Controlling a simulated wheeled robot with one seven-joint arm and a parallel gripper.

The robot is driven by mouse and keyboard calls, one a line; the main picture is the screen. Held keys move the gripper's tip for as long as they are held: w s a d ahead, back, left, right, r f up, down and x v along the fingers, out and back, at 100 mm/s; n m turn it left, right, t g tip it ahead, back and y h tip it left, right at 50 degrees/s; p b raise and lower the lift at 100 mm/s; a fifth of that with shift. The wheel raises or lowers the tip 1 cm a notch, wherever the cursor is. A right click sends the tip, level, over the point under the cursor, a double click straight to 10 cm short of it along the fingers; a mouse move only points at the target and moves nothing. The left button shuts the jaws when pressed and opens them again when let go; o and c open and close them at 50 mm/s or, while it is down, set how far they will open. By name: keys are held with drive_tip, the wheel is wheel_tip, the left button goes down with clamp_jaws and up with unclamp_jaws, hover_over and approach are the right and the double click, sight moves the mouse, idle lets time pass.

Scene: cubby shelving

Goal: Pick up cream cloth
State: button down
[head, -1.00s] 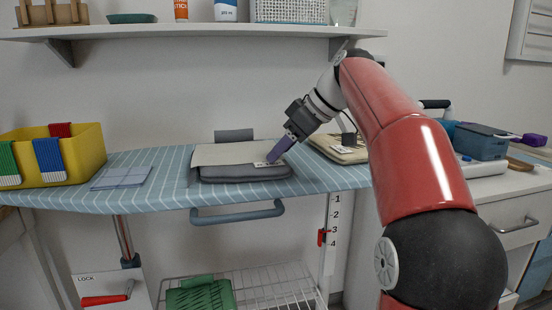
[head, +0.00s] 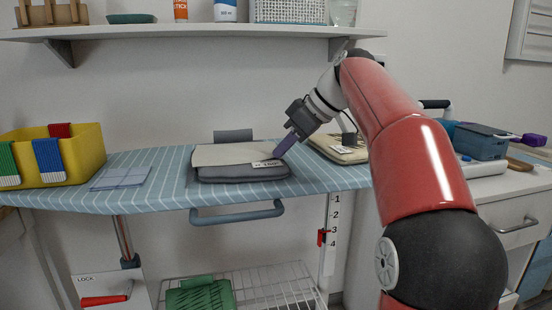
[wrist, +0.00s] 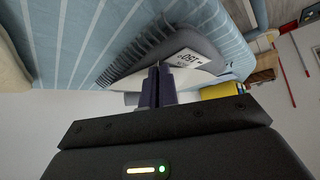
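A cream cloth (head: 225,154) lies folded over a grey folded cloth (head: 243,174) on the striped ironing board. A white printed label (head: 267,163) sits at its front right; the label also shows in the wrist view (wrist: 184,60). My gripper (head: 281,151) reaches down from the right, its purple fingertips at the cream cloth's right edge. In the wrist view my gripper's fingers (wrist: 156,84) are close together, with the pale cloth edge showing on both sides of them. They look shut on that edge; the pinch itself is hidden.
Another pale folded cloth (head: 338,150) lies just right, behind my arm. A blue folded cloth (head: 121,177) and a yellow bin (head: 75,160) stand to the left. The shelf (head: 200,31) hangs above the board (head: 335,178). A blue box (head: 480,142) is on the right counter.

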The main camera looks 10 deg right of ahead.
wheel_tip(320, 180, up, 12)
drive_tip(key=p, duration=0.4)
idle(0.3)
